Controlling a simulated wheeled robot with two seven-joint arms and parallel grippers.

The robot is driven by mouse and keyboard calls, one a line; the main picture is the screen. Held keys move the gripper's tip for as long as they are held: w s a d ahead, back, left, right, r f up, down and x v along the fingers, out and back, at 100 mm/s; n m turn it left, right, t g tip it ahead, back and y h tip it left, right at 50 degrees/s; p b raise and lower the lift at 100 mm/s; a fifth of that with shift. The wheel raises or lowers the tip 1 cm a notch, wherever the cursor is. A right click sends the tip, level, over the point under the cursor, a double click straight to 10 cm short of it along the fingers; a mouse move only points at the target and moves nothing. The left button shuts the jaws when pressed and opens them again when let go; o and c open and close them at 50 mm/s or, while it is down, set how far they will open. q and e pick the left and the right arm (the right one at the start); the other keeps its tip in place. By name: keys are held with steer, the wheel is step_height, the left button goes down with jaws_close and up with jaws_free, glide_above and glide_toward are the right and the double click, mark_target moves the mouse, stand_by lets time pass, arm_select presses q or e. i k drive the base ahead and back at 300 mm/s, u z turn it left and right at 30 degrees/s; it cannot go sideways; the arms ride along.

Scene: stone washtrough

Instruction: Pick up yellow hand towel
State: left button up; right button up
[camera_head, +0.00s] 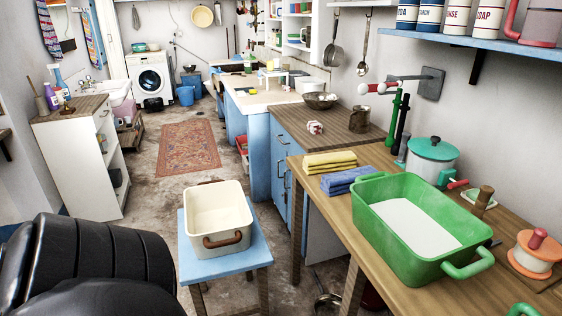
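The yellow hand towel (330,162) lies folded on the wooden table (334,214) at the right, near its far left corner. A folded blue towel (347,181) lies just in front of it, close to it. A large green tub (413,272) with a white inside stands on the same table, to the right of the blue towel. Neither of my grippers shows in the head view, so I cannot see whether they are open or shut.
A cream basin (219,207) stands on a blue stool (200,267) left of the table. A teal-lidded pot (431,156) stands behind the tub. A blue shelf (430,36) with canisters overhangs the table at the upper right. Open floor runs past a red rug (188,147).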

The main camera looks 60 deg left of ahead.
mark_target(343, 160)
steer(key=u, duration=1.45)
